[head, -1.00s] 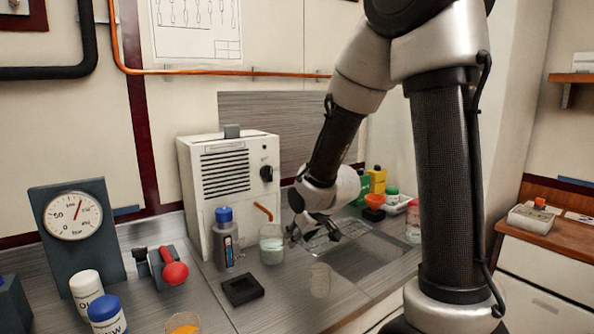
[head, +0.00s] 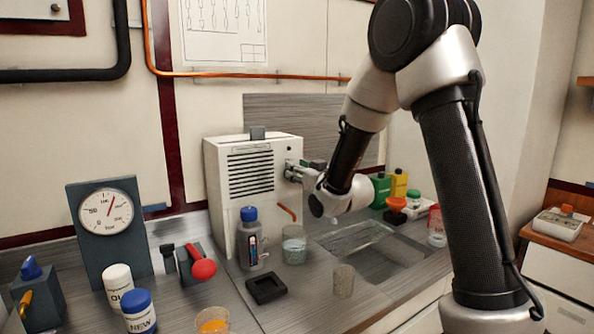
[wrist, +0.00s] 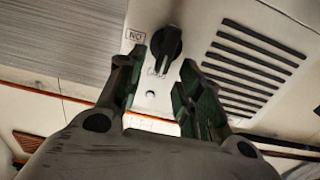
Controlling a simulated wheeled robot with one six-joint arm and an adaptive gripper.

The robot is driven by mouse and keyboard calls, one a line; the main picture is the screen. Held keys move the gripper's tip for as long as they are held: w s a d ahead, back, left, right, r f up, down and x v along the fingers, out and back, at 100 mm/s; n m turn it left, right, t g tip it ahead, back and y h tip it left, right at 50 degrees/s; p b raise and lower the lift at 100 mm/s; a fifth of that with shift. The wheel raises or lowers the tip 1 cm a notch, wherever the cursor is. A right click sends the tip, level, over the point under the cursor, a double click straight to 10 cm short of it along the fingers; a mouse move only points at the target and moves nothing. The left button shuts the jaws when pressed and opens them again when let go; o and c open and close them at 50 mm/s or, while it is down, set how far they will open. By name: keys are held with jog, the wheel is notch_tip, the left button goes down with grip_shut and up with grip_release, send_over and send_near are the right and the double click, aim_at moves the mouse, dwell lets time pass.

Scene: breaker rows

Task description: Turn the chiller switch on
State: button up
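The chiller is a white box (head: 232,205) with dark vent slots, standing on the counter against the wall. Its switch is a black rotary knob (wrist: 167,42), seen close up in the wrist view. An upside-down ON label (wrist: 135,36) is beside it. The knob's narrow grip runs nearly up and down in that picture, its lower end near a second label too faint to read. My gripper (wrist: 161,62) is open, its fingertips on either side of the knob, with gaps showing.
A gauge (head: 105,215) and a red-handled device (head: 199,264) are to the left. A sink (head: 365,250) lies below my arm.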

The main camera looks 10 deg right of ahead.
jog(key=shift+w+a, duration=0.15)
jog(key=shift+w, duration=0.4)
grip_shut()
jog(key=shift+w+d+f+m, duration=0.1)
jog(key=shift+d+f+m, duration=0.3)
jog(key=shift+m, duration=2.55)
jog(key=shift+w+d+f+m, duration=0.15)
jog(key=shift+d+f+m, duration=0.25)
jog(key=shift+m, duration=2.6)
jog(key=shift+w+d+f+m, duration=0.1)
jog(key=shift+d+f+m, duration=0.3)
jog(key=shift+m, duration=2.55)
jog(key=shift+f, duration=0.1)
